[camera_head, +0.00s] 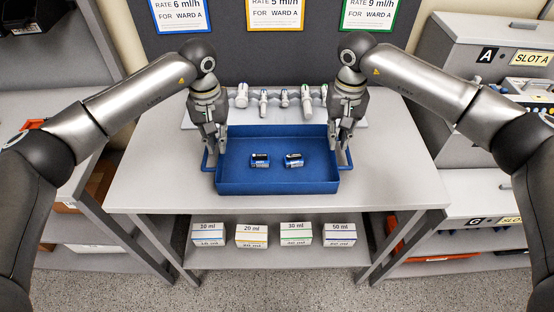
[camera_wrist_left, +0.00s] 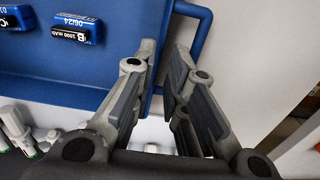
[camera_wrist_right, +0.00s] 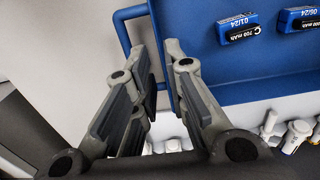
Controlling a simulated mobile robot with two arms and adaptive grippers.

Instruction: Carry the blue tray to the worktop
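The blue tray (camera_head: 277,187) rests on the grey table, with a loop handle on each short side. Two blue batteries (camera_head: 260,160) (camera_head: 293,160) lie in it. My left gripper (camera_head: 213,148) is at the tray's left side, fingers apart and pointing down; in the left wrist view its fingers (camera_wrist_left: 164,50) are on either side of the tray wall by the left handle (camera_wrist_left: 199,30). My right gripper (camera_head: 341,156) is likewise at the right side; its fingers (camera_wrist_right: 158,50) are apart near the right handle (camera_wrist_right: 123,30). The fingers hide part of each handle; contact is unclear.
A white rack with several pale syringe-like items (camera_head: 263,100) stands behind the tray. The table (camera_head: 150,165) is clear on both sides. Boxes (camera_head: 251,236) stand on its lower shelf. Cabinets with slot labels (camera_head: 528,58) are on the right. Posters hang behind.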

